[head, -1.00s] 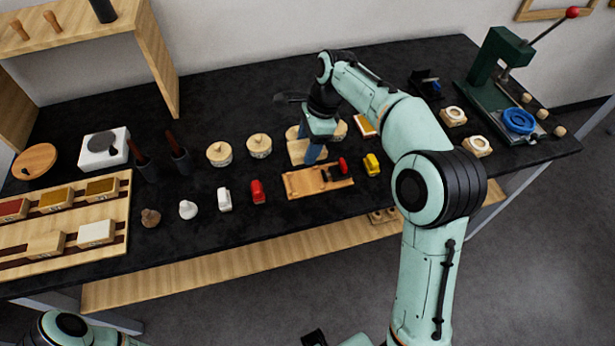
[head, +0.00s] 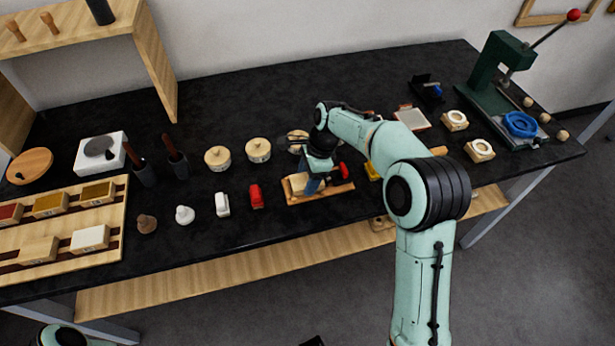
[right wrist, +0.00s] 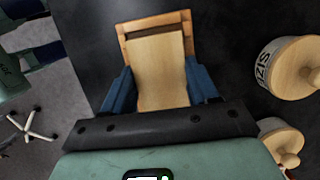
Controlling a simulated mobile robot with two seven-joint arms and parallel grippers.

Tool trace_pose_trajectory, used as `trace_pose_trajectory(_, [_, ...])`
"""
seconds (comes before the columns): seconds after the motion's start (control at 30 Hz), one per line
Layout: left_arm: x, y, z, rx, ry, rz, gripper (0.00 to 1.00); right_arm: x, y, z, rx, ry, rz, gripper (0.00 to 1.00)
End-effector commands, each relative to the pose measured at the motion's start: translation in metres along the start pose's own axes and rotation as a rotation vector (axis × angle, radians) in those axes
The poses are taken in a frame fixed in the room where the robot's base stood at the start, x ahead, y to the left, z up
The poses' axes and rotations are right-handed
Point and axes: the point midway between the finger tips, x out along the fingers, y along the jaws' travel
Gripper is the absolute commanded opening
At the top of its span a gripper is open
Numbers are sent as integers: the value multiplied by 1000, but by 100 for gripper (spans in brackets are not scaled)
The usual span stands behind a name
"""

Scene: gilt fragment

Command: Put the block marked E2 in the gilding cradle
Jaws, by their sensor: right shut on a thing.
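My right gripper (head: 309,187) is shut on a pale wooden block (head: 298,180) at the gilding cradle (head: 342,189), a shallow wooden tray near the front of the black bench. In the right wrist view, the block (right wrist: 155,62) sits between the blue fingers of the gripper (right wrist: 160,85). The cradle (right wrist: 153,25) frames the block there, its rim showing past the far end and sides. I cannot tell whether the block touches the cradle floor. No E2 mark is readable on the block. My left gripper is not in view.
Red (head: 256,196) and white (head: 222,205) small items stand left of the cradle. Lidded jars (head: 258,150) stand behind. A rack (head: 120,218) with several blocks lies at left. A green press (head: 497,72) stands at far right.

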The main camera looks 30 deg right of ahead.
Motion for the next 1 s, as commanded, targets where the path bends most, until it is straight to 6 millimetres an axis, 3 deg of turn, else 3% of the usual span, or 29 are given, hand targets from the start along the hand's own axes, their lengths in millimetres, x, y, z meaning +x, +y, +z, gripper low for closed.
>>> trace_pose_trajectory(0.17, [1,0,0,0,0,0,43,3,0,-1,0,0,0,23])
trace_pose_trajectory(0.2, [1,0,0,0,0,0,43,3,0,-1,0,0,0,65])
trace_pose_trajectory(0.27, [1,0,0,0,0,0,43,3,0,-1,0,0,0,84])
trace_pose_trajectory(0.67, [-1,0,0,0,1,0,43,-5,-1,0,0,0,-3,84])
trace_pose_trajectory(1.0, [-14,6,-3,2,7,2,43,-74,-1,1,0,0,-5,84])
